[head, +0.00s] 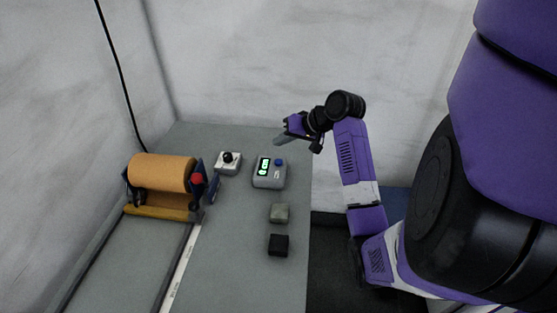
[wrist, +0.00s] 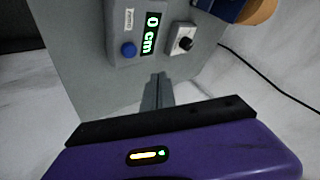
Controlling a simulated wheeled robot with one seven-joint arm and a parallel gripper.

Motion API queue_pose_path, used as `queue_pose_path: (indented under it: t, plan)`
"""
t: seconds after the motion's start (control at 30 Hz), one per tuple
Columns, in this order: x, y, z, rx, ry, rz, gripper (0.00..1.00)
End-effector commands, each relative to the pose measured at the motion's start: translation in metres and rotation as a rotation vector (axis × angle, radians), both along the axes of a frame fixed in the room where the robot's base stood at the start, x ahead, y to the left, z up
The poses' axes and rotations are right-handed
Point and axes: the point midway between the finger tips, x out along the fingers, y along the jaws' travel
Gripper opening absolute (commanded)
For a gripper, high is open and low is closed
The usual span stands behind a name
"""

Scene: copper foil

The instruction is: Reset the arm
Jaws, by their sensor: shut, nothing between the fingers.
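My arm is purple and black and reaches in from the right in the head view. My gripper (head: 279,140) is held above the back right part of the grey table (head: 236,265), over the area behind the grey display box. In the wrist view my gripper (wrist: 160,78) shows its fingers together, with nothing between them. The fingers point toward the table and look apart from everything on it.
A grey box (head: 269,181) has a green display and blue button; the display reads "0 cm" in the wrist view (wrist: 150,34). Walls stand behind and left.

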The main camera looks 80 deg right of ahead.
Motion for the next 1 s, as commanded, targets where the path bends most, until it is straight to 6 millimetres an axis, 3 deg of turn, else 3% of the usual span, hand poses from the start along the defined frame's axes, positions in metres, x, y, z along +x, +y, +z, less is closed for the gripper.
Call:
queue_pose_path:
  t: [0.67, 0.83, 1.0]
  plan:
    - [0.000, -0.001, 0.001, -0.005, -0.002, -0.001, 0.00]
    - [0.004, -0.025, 0.017, -0.101, -0.050, -0.056, 0.00]
    - [-0.004, -0.062, 0.056, -0.307, -0.139, -0.193, 0.00]
